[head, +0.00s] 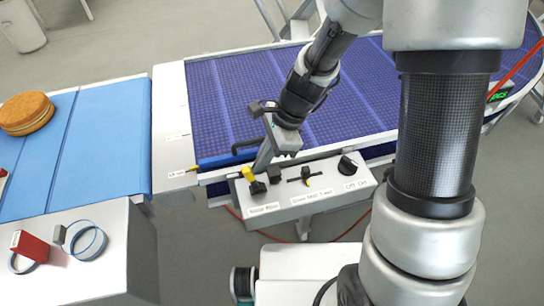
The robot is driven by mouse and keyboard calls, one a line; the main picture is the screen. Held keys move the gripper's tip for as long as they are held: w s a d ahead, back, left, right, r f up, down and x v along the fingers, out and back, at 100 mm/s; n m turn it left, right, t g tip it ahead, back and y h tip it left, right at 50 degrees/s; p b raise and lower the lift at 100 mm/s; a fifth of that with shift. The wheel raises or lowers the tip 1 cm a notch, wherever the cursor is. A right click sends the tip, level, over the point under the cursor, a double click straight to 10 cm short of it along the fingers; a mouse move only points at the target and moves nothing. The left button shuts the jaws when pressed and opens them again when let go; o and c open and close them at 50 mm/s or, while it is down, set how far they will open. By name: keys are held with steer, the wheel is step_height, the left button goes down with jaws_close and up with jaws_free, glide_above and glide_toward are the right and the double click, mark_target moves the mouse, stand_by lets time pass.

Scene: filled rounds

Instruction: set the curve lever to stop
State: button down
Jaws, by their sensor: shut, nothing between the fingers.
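A grey control box (330,201) stands at the near edge of the purple curved conveyor. My gripper (258,170) is shut and empty, pointing down-left above the box's left end. It is left of the middle lever and apart from it. Right by its fingertips is a yellow and black control (249,174); I cannot tell whether they touch.
A black rotary knob (348,165) labelled Off/On is at the box's right. A blue bar with a black handle (232,157) edges the purple conveyor (235,100). A blue belt (105,130) carries a round tan item (26,113). A red block (33,248) lies lower left.

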mark_target(246, 170)
steer(key=shift+s+a, duration=0.2)
steer(key=shift+a, duration=0.35)
steer(key=shift+s+a, duration=0.15)
steer(key=shift+a, duration=0.4)
steer(key=shift+s+a, duration=0.3)
steer(key=shift+a, duration=0.2)
steer(key=shift+s+a+f, duration=0.1)
steer(key=shift+w+d+r+p, duration=0.25)
steer(key=shift+d+r+p, duration=0.05)
steer(key=shift+d+p, duration=0.2)
steer(key=s+a+r+p+v, duration=0.1)
steer(key=v, duration=1)
steer(key=shift+w+a+p, duration=0.3)
steer(key=shift+w+a, duration=0.1)
